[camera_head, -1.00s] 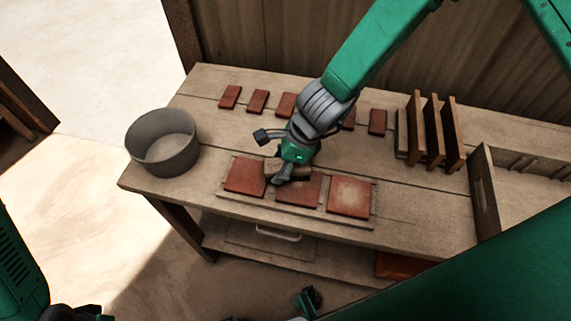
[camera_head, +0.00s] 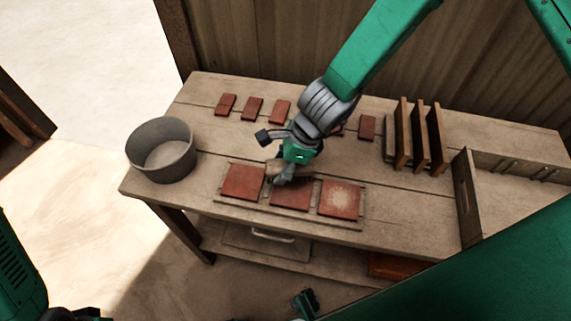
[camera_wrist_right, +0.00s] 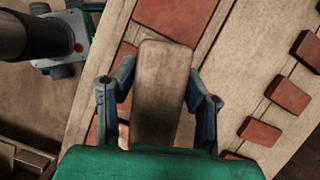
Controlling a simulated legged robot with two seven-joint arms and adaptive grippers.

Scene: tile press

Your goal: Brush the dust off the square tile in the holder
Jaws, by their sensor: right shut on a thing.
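My right gripper (camera_head: 287,172) is shut on a wooden brush (camera_wrist_right: 162,85), a pale block between its fingers in the right wrist view. It holds the brush at the back of the tile holder (camera_head: 225,197), by the gap between the left and middle tiles. Contact with a tile cannot be told. The holder bears three red square tiles: left (camera_head: 242,182), middle (camera_head: 290,197) and right (camera_head: 339,199). The right tile has a pale dusty patch; the left and middle look mostly plain red. A small green and dark part (camera_head: 306,303), possibly my left gripper, shows at the bottom edge.
A grey round bucket (camera_head: 161,153) stands at the table's left end. Small red tiles (camera_head: 252,109) lie in a row behind the holder. Upright boards (camera_head: 418,135) and an open wooden box (camera_head: 467,195) stand to the right. Free tabletop lies between bucket and holder.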

